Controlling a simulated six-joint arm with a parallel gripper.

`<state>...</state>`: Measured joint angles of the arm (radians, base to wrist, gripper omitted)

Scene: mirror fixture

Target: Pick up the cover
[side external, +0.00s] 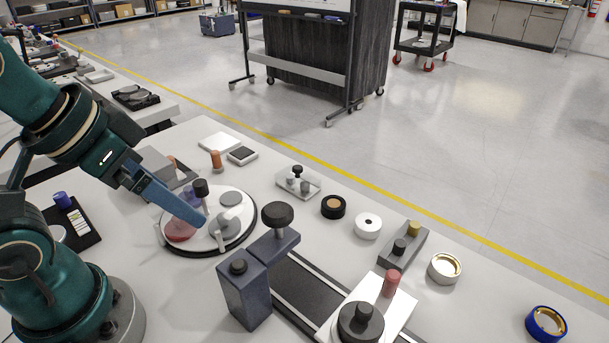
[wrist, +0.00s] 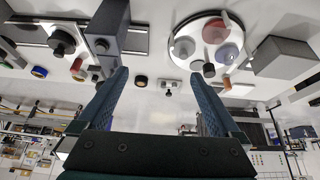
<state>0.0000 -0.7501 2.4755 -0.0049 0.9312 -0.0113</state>
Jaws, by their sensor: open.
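None of the parts is marked as the cover, and I cannot tell which one it is. A black knobbed disc (side external: 360,322) sits on a white plate at the lower right; it also shows in the wrist view (wrist: 62,42). A black ring with a tan centre (side external: 333,206), a white ring (side external: 368,226), a gold-lined white ring (side external: 444,268) and a blue ring (side external: 546,323) lie apart on the table. My gripper (side external: 203,222) points down over the round white plate (side external: 246,236). In the wrist view my gripper (wrist: 161,75) is open, with nothing held between its fingers.
The round plate carries grey, reddish and purplish discs. A dark blue-grey block with a black knob (side external: 244,294) stands beside a dark rail (side external: 305,292). A small pegged tray (side external: 298,183) and a grey block (side external: 402,248) stand farther back. Bare table lies around the rings.

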